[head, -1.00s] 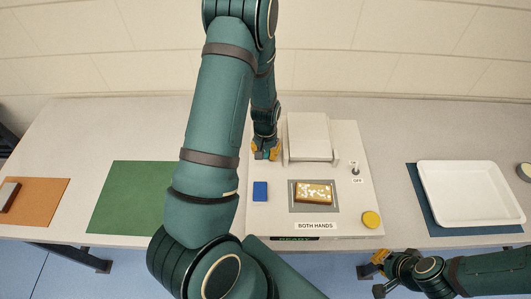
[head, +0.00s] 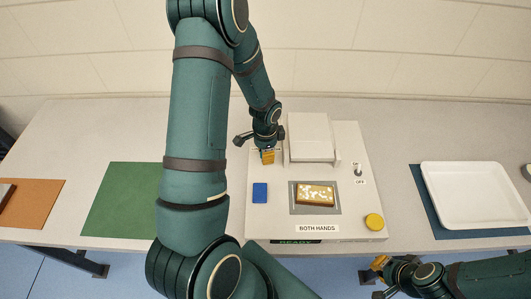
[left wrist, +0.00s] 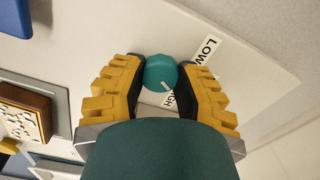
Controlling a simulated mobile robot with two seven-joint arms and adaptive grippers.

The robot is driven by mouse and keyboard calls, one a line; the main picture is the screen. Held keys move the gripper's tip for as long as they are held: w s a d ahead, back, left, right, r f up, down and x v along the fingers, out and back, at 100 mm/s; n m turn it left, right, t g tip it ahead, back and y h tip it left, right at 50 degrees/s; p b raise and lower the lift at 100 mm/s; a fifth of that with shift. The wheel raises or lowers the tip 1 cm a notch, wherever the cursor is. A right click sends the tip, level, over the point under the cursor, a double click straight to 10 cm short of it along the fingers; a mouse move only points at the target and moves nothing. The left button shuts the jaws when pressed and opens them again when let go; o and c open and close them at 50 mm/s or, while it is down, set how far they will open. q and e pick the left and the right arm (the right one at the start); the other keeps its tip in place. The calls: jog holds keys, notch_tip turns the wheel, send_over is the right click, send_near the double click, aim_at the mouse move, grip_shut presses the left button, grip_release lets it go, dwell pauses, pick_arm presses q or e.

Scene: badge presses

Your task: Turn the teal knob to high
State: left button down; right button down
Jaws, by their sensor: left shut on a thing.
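The teal knob (left wrist: 160,73) shows in the left wrist view between the two yellow-padded fingers of my left gripper (left wrist: 161,80), which is shut on it. Its white line lies on the lower right part of the knob, towards the partly covered HIGH label (left wrist: 166,99). The LOW label (left wrist: 207,52) is to the upper right, beside a finger. In the head view my left gripper (head: 267,157) is at the press's left side, and it hides the knob there. My right gripper (head: 381,265) is at the table's front edge, away from the knob; its finger gap is unclear.
The white badge press (head: 346,208) has a blue block (head: 260,193), a patterned piece (head: 316,194), a yellow button (head: 374,222) and a toggle switch (head: 358,170). A green mat (head: 121,200) lies left, a white tray (head: 476,193) right.

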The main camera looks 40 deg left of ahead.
pick_arm(q)
jog(key=m, duration=0.2)
jog(key=shift+m, duration=0.4)
jog(key=shift+m+p, duration=0.35)
jog(key=shift+m, duration=1.15)
jog(key=c, duration=0.8)
grip_release()
jog(key=shift+c, duration=0.2)
jog(key=shift+r, duration=0.1)
jog(key=shift+r, duration=0.3)
notch_tip(320, 180, up, 11)
